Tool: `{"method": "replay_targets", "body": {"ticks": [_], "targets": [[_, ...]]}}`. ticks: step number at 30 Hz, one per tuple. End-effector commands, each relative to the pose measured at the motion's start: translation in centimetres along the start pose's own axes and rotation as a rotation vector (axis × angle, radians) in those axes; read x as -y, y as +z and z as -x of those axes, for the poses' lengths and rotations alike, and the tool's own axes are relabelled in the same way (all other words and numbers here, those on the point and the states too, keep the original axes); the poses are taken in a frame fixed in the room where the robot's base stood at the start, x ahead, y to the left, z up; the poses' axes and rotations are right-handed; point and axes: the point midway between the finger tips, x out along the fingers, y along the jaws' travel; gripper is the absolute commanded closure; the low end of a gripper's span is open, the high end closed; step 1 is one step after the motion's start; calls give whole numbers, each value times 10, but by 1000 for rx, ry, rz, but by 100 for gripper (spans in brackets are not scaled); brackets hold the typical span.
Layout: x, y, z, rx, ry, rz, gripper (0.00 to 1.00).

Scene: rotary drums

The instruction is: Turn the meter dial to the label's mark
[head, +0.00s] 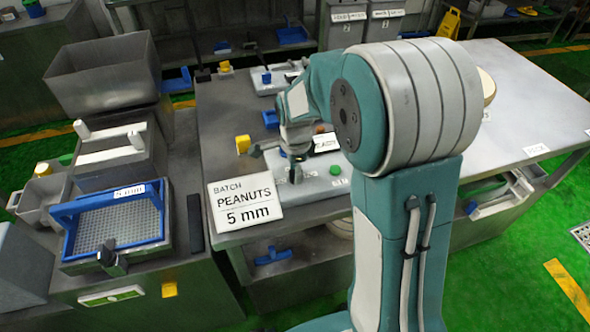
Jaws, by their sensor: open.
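The label card (245,203) stands at the near left corner of the metal table and reads "BATCH PEANUTS 5 mm". Behind and right of it is a low grey unit (318,190) with a green button (335,170) and partly covered lettering. My gripper (292,155) is over the left part of this unit, pointing down, with its jaws open. A small dark upright part, perhaps the dial (295,174), shows just below the gripper. My gripper and arm hide much of it, so its setting and any contact cannot be told.
A blue-framed sieve (115,224) marked 5 mm sits on the left machine. A yellow block (243,144) and a blue piece (270,119) are near my gripper. Another grey unit (275,80) lies farther back. The table's right side (520,105) is mostly clear.

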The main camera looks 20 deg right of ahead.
Motion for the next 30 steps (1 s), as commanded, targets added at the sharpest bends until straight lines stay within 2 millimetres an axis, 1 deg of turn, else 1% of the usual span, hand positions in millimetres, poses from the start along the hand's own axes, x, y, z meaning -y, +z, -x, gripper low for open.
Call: {"method": "replay_targets", "body": {"ticks": [2, 5, 8, 15, 18, 21, 25, 30], "targets": [[0, 0, 2, 0, 0, 0, 46], [1, 0, 12, 0, -4, 0, 46], [1, 0, 30, 0, -5, 0, 46], [2, 1, 80, 0, -4, 0, 46], [2, 1, 98, -1, -3, 0, 46], [2, 1, 110, -1, -2, 0, 46], [1, 1, 118, -1, 0, 0, 46], [1, 1, 119, -1, 1, 0, 46]]}}
